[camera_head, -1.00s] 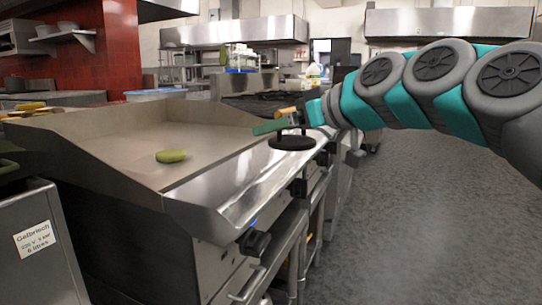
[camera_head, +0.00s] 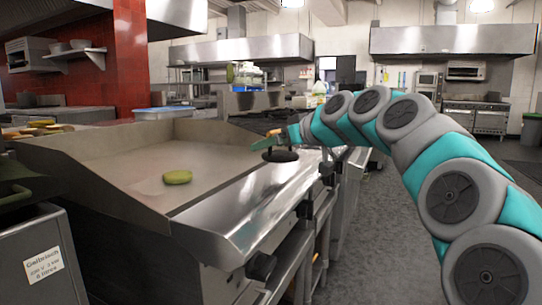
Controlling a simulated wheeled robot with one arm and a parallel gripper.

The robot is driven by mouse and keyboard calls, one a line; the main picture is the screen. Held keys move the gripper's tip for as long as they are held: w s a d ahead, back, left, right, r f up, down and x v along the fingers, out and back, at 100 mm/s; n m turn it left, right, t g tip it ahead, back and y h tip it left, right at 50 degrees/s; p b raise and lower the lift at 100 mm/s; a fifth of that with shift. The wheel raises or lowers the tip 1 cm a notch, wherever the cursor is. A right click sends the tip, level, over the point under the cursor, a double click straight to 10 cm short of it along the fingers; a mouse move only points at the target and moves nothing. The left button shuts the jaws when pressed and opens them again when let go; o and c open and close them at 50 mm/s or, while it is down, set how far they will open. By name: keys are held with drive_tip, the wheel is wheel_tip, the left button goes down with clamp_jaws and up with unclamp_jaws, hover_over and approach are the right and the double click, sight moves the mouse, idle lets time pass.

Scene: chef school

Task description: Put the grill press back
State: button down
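The grill press (camera_head: 281,156) is a round black plate with a light wooden handle, seen small in the head view. It is over the griddle's steel front ledge, near its far right end. My gripper (camera_head: 270,140) is at the press's handle and appears shut on it; the fingers partly hide the handle. Whether the plate touches the steel or hangs just above it, I cannot tell. The griddle (camera_head: 130,165) has a wide flat plate with raised side and back walls.
A green, round, flat food piece (camera_head: 177,177) lies on the griddle plate. A grey cabinet (camera_head: 45,250) with a paper label stands at the lower left. A dark burner range (camera_head: 262,121) is beyond the griddle. The grey floor (camera_head: 375,240) to the right is open.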

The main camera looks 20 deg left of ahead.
sight(271, 170)
drive_tip(key=shift+w+a+r, duration=0.1)
drive_tip(key=shift+w+a, duration=0.2)
drive_tip(key=shift+w, duration=0.35)
drive_tip(key=shift+w+a, duration=0.3)
drive_tip(key=shift+w, duration=0.05)
drive_tip(key=shift+d+f, duration=0.1)
drive_tip(key=shift+f, duration=1.75)
drive_tip(key=shift+f, duration=0.2)
unclamp_jaws()
drive_tip(key=shift+r, duration=0.2)
drive_tip(key=v, duration=1.2)
drive_tip(key=shift+b, duration=0.4)
